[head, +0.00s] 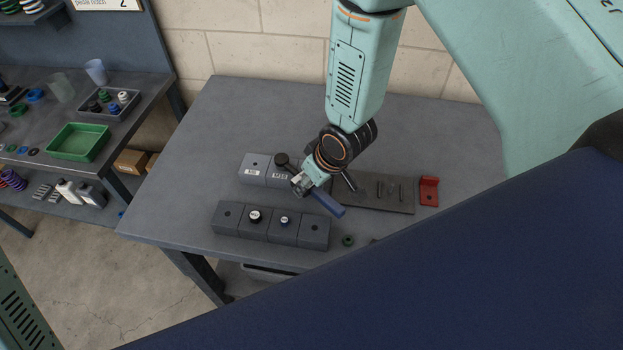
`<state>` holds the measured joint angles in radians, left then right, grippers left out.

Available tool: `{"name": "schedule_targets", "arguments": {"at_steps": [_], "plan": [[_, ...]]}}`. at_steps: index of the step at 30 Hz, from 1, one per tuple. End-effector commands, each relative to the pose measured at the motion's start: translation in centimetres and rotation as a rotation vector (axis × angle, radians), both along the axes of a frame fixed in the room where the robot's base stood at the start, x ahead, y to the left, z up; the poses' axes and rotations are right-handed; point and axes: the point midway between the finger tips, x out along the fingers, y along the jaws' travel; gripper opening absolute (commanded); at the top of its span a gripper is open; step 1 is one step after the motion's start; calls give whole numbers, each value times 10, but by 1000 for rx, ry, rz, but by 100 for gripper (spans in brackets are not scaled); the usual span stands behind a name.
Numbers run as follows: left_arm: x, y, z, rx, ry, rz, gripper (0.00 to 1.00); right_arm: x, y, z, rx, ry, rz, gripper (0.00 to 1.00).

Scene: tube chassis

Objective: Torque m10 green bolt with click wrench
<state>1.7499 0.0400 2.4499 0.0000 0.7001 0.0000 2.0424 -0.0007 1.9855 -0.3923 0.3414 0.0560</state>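My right gripper (309,184) reaches down from the upper right over the middle of the table. It appears shut on the click wrench, whose blue handle (328,203) sticks out toward the lower right. A dark round end (282,159) in line with the handle shows on its other side, above the labelled back block (254,167). A small green-ringed dark piece (347,240) lies on the table at the front; I cannot tell whether it is the M10 green bolt. My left gripper is out of view.
A front block row (313,230) holds a white-ringed piece (254,216) and a blue-ringed piece (284,221). A dark plate (395,207) and red bracket (429,191) lie to the right. A side bench at left carries a green tray (78,142). The table's back left is clear.

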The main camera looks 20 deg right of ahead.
Motion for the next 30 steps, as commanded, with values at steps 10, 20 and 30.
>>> {"name": "schedule_targets", "arguments": {"at_steps": [10,20,30], "plan": [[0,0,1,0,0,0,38,0,0,1,0,0,1,72],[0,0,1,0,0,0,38,-1,0,0,0,2,0,77],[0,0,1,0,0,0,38,-13,-5,37,1,-3,-2,77]]}}
